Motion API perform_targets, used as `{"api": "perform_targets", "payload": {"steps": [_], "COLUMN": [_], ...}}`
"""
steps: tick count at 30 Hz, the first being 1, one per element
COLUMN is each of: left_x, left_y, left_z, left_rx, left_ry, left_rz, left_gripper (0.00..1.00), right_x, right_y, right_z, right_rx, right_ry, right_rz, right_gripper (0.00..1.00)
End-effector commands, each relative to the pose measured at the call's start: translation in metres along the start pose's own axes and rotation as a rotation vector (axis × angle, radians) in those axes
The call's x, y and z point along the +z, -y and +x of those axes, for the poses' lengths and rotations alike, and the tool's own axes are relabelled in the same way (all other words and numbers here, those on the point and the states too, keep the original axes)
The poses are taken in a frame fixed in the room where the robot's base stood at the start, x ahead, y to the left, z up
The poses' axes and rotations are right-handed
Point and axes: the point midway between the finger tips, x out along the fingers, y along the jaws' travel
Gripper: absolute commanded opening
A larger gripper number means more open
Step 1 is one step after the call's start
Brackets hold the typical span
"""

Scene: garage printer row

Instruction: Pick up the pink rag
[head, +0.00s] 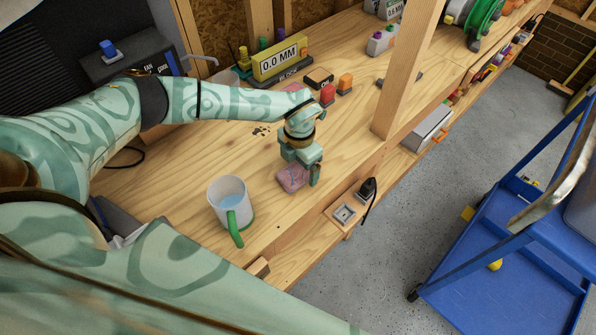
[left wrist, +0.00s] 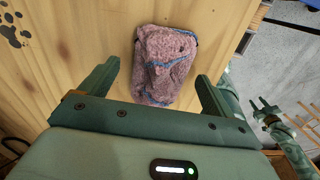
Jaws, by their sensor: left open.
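The pink rag (head: 292,178) lies folded on the wooden bench top, close to its front edge. It has blue edging, which shows clearly in the left wrist view (left wrist: 165,66). My left gripper (head: 302,170) is right over the rag, pointing down. In the left wrist view its two fingers (left wrist: 155,86) are spread wide, with the rag between and beyond them and a gap on each side. The gripper holds nothing. My right gripper does not show for certain in the head view.
A white mug (head: 228,202) with a green handle stands left of the rag near the bench edge. A wooden post (head: 408,75) rises to the right. Red and orange blocks (head: 328,95) and a yellow gauge sign (head: 279,60) stand behind. A blue cart (head: 500,265) is on the floor at right.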

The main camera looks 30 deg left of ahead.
Motion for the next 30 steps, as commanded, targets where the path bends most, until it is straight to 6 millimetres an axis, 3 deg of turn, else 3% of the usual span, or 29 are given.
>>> {"api": "perform_targets", "payload": {"steps": [7, 12, 23, 30], "left_x": [0.000, 0.000, 0.001, 0.002], "left_y": [0.000, 0.000, 0.000, 0.000], "left_z": [0.005, 0.005, 0.002, -0.030], "left_rx": [0.000, 0.000, 0.000, 0.001], "left_ry": [0.001, 0.001, 0.002, 0.005], "left_rz": [0.001, 0.001, 0.001, 0.002], "left_gripper": [0.89, 0.42, 0.41, 0.41], "right_x": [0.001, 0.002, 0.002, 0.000], "right_y": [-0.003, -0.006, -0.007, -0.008], "right_z": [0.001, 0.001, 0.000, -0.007], "right_rx": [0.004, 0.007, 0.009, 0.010], "right_ry": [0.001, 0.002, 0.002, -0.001], "right_rz": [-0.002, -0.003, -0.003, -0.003], "right_gripper": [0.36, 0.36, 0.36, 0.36]}}
